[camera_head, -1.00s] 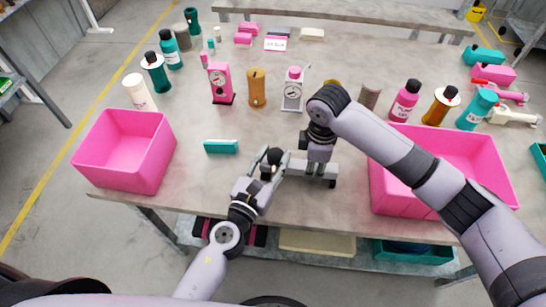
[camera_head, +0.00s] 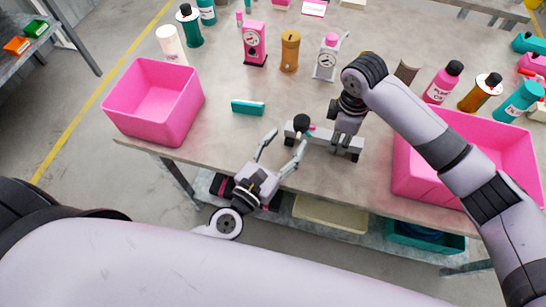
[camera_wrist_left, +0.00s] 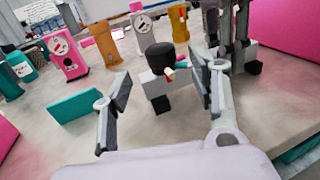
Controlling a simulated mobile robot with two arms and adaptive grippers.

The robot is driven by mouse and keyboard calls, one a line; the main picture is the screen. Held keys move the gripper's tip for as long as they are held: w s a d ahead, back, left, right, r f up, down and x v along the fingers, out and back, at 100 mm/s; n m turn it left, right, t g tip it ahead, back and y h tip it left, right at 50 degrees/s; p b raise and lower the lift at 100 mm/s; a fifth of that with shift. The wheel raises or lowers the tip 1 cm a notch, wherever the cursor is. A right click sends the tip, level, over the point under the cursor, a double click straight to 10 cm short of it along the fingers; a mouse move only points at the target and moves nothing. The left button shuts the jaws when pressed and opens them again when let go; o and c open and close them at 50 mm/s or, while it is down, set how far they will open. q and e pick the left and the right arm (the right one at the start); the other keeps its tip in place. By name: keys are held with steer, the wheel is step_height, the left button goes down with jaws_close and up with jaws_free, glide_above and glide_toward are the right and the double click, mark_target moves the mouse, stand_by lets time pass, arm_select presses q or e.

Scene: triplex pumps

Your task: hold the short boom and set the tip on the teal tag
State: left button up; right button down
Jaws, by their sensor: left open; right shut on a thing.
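A light grey bar with black feet, apparently the short boom (camera_head: 325,140), stands near the table's front edge. A black knob (camera_head: 302,122) with a small reddish and pale tip sits at its left end; it also shows in the left wrist view (camera_wrist_left: 160,57). My right gripper (camera_head: 345,122) is shut on the bar from above, its fingertips partly hidden. My left gripper (camera_head: 282,147) is open and empty, just in front of and left of the knob, apart from it. A teal block, apparently the teal tag (camera_head: 248,107), lies left of the bar and behind my left gripper.
A pink bin (camera_head: 153,103) stands at the left and another pink bin (camera_head: 470,158) at the right, under my right arm. Pink, brown and white dispensers (camera_head: 290,52) and several bottles stand farther back. The tabletop around the teal block is clear.

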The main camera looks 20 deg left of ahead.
arm_select(q)
steer(key=v, duration=0.5)
steer(key=shift+s+a, duration=0.1)
steer(key=shift+s, duration=0.05)
arm_select(e)
steer(key=c, duration=1.2)
jaws_free()
